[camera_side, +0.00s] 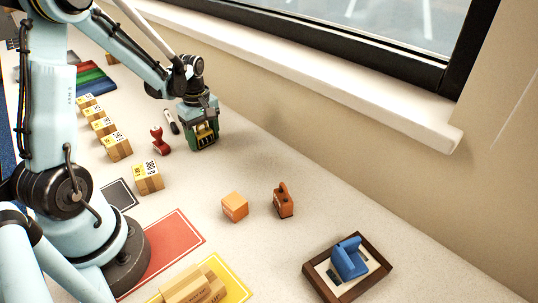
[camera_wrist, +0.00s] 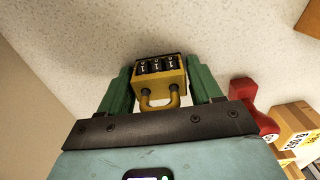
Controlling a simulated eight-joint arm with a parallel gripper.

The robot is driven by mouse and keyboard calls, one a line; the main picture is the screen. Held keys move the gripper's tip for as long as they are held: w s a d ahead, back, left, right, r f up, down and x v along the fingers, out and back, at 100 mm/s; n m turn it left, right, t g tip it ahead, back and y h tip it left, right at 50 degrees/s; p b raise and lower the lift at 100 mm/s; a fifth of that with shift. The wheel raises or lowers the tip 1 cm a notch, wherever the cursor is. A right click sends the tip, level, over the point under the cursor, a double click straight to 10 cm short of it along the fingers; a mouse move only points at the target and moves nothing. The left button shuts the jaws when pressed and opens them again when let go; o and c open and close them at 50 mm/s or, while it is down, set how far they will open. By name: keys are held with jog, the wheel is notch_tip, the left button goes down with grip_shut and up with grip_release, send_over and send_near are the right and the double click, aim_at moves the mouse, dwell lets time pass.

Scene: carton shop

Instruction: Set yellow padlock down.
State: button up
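The yellow padlock (camera_wrist: 160,82) has a black dial face with number wheels and a U-shaped shackle, which points toward my wrist in the wrist view. My gripper (camera_wrist: 158,66) has its two green fingers on either side of the padlock, pressed to its body. In the side view my gripper (camera_side: 203,143) points down, low over the pale worktop near the wall, with a bit of the yellow padlock (camera_side: 205,130) showing between the fingers. I cannot tell whether the padlock touches the worktop.
Several cartons (camera_side: 148,178) stand further left. An orange box (camera_side: 235,207), a brown-orange object (camera_side: 284,201) and a framed tray (camera_side: 385,266) with a blue item are nearer the camera. Worktop between is clear.

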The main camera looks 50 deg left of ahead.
jog(key=shift+o, duration=1.4)
notch_tip(320, 180, up, 12)
jog(key=shift+d+r, duration=0.1)
jog(key=s+d+m+t, duration=0.2)
jog(key=d+m+t, duration=0.1)
jog(key=d+m, duration=0.5)
jog(key=s+d+r+m+t, duration=0.1)
jog(key=d+m+t, duration=0.3)
jog(key=d+m, duration=0.5)
jog(key=shift+s+r+m, duration=0.25)
jog(key=shift+s+m, duration=0.25)
